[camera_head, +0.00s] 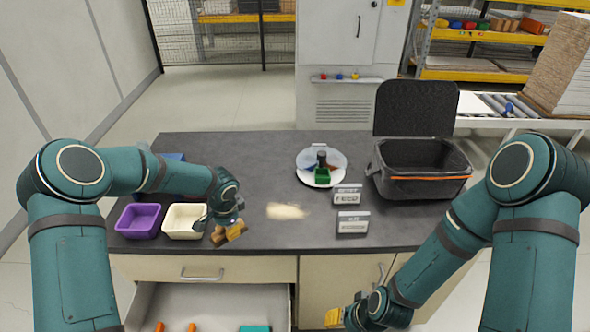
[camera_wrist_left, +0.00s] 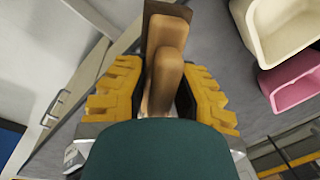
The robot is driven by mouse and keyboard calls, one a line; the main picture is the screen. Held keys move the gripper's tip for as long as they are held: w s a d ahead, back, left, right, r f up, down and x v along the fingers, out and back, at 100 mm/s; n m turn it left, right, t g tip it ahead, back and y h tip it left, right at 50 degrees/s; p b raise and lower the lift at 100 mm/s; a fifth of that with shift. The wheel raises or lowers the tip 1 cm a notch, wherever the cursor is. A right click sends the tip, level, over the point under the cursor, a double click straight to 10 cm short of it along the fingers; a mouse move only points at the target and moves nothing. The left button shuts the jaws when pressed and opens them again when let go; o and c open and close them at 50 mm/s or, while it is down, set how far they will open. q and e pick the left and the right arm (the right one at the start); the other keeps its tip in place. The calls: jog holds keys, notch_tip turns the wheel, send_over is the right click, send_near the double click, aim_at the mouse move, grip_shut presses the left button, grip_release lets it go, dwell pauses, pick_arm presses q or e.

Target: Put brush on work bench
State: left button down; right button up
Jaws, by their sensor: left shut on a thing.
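My left gripper (camera_head: 229,232) is above the front left part of the dark work bench (camera_head: 260,155), near its front edge. Its yellow fingers are shut on the brush (camera_head: 217,239), of which only a small brown part shows in the head view. In the left wrist view the brush (camera_wrist_left: 166,75) shows a rounded wooden handle and a darker brown end between the yellow fingers (camera_wrist_left: 160,92). I cannot tell whether the brush touches the bench top. My right gripper (camera_head: 343,315) is low in front of the bench; whether it is open is unclear.
A purple bin (camera_head: 138,221) and a cream bin (camera_head: 185,221) stand left of my left gripper. Pale dust (camera_head: 287,211) lies mid-bench. Two label signs, a round plate (camera_head: 335,160) and an open black case (camera_head: 422,185) are to the right. An open drawer (camera_head: 215,305) sticks out below.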

pick_arm(q)
jog(key=w+a+r+m+p, duration=0.2)
jog(key=w+r+m+p, duration=0.1)
jog(key=w, duration=0.2)
jog(key=shift+h, duration=0.3)
notch_tip(320, 180, down, 10)
jog(key=shift+s+r+p, duration=0.1)
jog(key=shift+r+p, duration=0.1)
jog(key=shift+p, duration=0.1)
jog(key=shift+f, duration=0.2)
pick_arm(e)
jog(key=r, duration=0.4)
jog(key=shift+w+d+r, duration=0.15)
jog(key=shift+w+r, duration=0.1)
jog(key=shift+r, duration=0.15)
pick_arm(q)
jog(key=shift+f, duration=0.1)
jog(key=c, duration=0.9)
grip_release()
jog(key=shift+o, duration=0.2)
pick_arm(e)
jog(key=shift+f, duration=0.2)
